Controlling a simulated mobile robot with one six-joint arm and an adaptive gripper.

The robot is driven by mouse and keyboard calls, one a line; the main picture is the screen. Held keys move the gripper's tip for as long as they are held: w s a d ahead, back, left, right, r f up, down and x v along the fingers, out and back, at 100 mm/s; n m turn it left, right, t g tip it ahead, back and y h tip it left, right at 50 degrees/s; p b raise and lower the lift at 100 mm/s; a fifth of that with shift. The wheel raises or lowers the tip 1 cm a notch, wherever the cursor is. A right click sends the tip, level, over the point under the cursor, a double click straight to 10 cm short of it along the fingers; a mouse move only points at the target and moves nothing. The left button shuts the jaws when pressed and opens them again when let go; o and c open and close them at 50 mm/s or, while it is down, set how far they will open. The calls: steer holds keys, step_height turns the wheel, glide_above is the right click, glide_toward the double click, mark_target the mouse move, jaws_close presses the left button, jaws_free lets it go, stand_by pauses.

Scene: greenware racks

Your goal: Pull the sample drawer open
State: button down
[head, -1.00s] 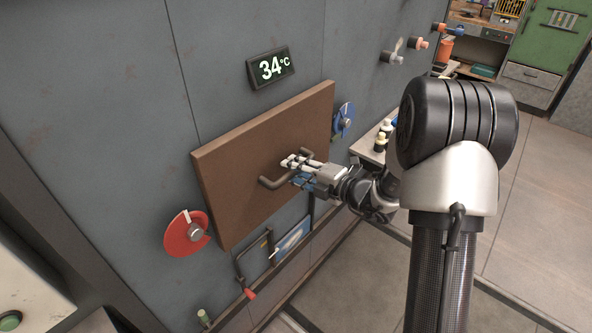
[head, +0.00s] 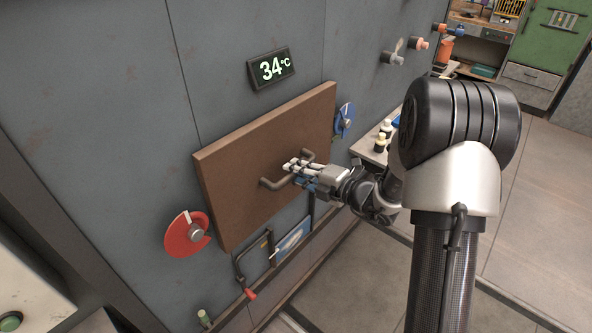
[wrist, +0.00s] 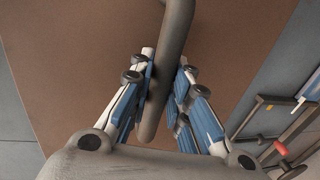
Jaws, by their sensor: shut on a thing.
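The sample drawer has a brown front (head: 235,165) standing out from the grey wall, with a bent grey bar handle (head: 276,184) across its middle. My gripper (head: 298,170) is at the handle, its fingers shut around the bar near the handle's right part. In the wrist view the handle (wrist: 172,50) runs down between the two fingers of my gripper (wrist: 163,90), with the brown front (wrist: 70,60) behind it. The finger pads hide part of the bar. How far the front stands out from the wall is hard to judge.
A red dial (head: 186,238) is at the drawer's lower left and a blue dial (head: 344,120) at its right. A display reading 34°C (head: 271,67) is above. A clamp-like frame (head: 250,268) hangs below. A small shelf with bottles (head: 375,148) stands to the right. The floor at right is clear.

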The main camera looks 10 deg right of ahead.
steer(key=f+p+v, duration=0.2)
steer(key=p+v, duration=0.1)
steer(key=v, duration=0.6)
steer(key=f+p+v, duration=0.2)
steer(key=p+v, duration=0.2)
steer(key=v, duration=0.6)
steer(key=s+f+p+v, duration=0.1)
steer(key=f+p+v, duration=0.1)
steer(key=v, duration=0.7)
steer(key=shift+s+d+p, duration=0.2)
steer(key=shift+d+p, duration=0.2)
steer(key=shift+p, duration=0.25)
steer(key=shift+r, duration=0.1)
steer(key=c, duration=1.5)
jaws_free()
steer(key=v, duration=1.2)
